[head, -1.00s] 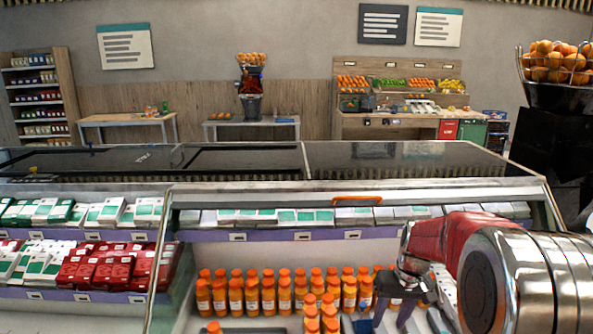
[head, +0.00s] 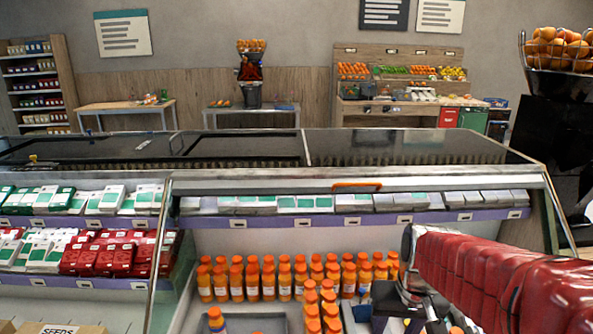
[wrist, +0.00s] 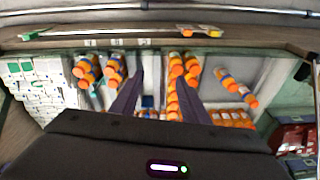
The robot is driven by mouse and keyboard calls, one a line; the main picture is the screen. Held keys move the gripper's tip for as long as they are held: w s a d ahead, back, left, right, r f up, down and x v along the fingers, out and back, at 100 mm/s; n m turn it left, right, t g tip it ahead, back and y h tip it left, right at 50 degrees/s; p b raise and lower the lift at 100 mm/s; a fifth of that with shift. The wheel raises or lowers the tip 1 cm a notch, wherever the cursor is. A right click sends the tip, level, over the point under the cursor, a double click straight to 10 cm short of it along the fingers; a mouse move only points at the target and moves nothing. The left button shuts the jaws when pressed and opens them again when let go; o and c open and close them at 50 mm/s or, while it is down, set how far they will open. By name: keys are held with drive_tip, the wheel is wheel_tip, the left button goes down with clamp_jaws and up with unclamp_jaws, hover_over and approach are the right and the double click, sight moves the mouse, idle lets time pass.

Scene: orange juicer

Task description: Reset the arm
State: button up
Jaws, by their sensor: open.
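My arm, in a red sleeve (head: 500,280), reaches from the lower right of the head view over the open front of the chilled case (head: 350,185). The dark body of my gripper shows at its end, low in the case, beside the orange-capped juice bottles (head: 270,280); its fingertips are hard to make out there. In the wrist view my gripper (wrist: 158,88) has its two dark fingers spread apart. Nothing is held between them. Juice bottles (wrist: 180,75) show beyond and around the fingers.
Small green, white and red cartons (head: 100,250) fill the left case. A dark glass counter top (head: 400,150) runs behind. A basket of oranges (head: 560,50) stands on a black machine at the right. A tray (head: 255,326) lies at the bottom.

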drive_tip(key=s+a+r+t, duration=0.1)
drive_tip(key=s+a+r, duration=0.1)
drive_tip(key=s, duration=0.4)
drive_tip(key=s+a+r+n+t, duration=0.1)
drive_tip(key=s+a+r+t, duration=0.1)
drive_tip(key=s+r, duration=0.2)
drive_tip(key=shift+s+r+t, duration=0.3)
drive_tip(key=shift+s+r, duration=0.05)
drive_tip(key=shift+s, duration=0.9)
